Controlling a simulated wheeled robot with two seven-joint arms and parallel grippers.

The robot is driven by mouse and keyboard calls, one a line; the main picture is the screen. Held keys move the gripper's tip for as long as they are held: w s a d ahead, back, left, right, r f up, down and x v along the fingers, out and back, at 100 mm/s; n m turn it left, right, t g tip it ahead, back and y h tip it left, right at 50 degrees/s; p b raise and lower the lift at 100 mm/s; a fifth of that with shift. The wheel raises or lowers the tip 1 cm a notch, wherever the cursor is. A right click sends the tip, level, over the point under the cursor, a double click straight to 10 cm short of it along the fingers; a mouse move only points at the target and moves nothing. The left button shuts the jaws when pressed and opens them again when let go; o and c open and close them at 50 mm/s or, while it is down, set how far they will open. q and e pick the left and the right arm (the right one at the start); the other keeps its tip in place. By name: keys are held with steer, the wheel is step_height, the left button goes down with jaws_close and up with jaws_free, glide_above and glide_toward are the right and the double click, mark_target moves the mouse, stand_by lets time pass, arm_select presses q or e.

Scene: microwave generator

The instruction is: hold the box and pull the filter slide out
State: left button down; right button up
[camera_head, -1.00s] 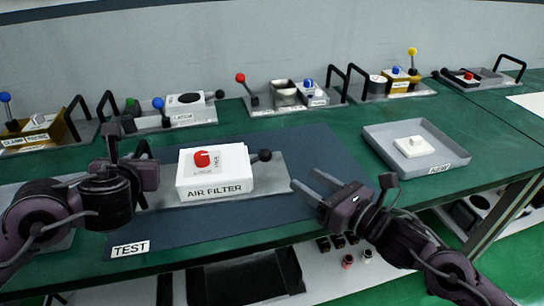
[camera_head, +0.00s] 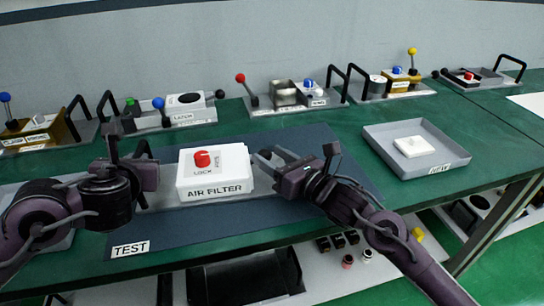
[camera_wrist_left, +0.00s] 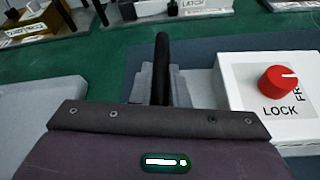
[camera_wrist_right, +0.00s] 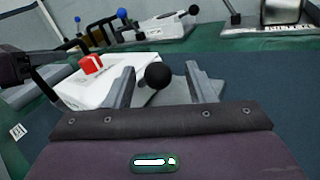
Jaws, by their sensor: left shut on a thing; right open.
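The white air filter box (camera_head: 214,184) sits on a grey base on the dark blue mat, with a red knob (camera_head: 202,159) on top beside the word LOCK. My left gripper (camera_head: 150,164) is shut on the black handle (camera_wrist_left: 162,70) at the box's left side. My right gripper (camera_head: 268,160) is open at the box's right side. In the right wrist view the black ball (camera_wrist_right: 158,76) of the slide stands between its two open fingers. In the head view that ball is hidden by the right gripper.
A grey tray (camera_head: 449,158) holding a white block (camera_head: 414,146) stands to the right. Several other fixtures with levers line the back of the table. A TEST label (camera_head: 131,248) lies at the mat's front left.

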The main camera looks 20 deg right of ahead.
arm_select(q)
steer(key=shift+f, duration=0.25)
arm_select(e)
steer(key=shift+w+a, duration=0.1)
steer(key=shift+w, duration=0.05)
jaws_close()
steer(key=d, duration=0.8)
steer(key=s+d, duration=0.1)
steer(key=d, duration=0.3)
steer(key=shift+d+f, duration=0.25)
steer(key=shift+d, duration=0.15)
arm_select(q)
steer(key=shift+a, duration=0.2)
arm_select(e)
steer(key=shift+w+d+r, duration=0.1)
steer(key=shift+d, duration=0.1)
arm_select(q)
steer(key=shift+w, duration=0.1)
arm_select(e)
steer(key=shift+c, duration=1.9)
jaws_free()
arm_select(q)
steer(key=shift+d, duration=0.15)
arm_select(e)
steer(key=o, duration=0.4)
steer(key=shift+d, duration=0.1)
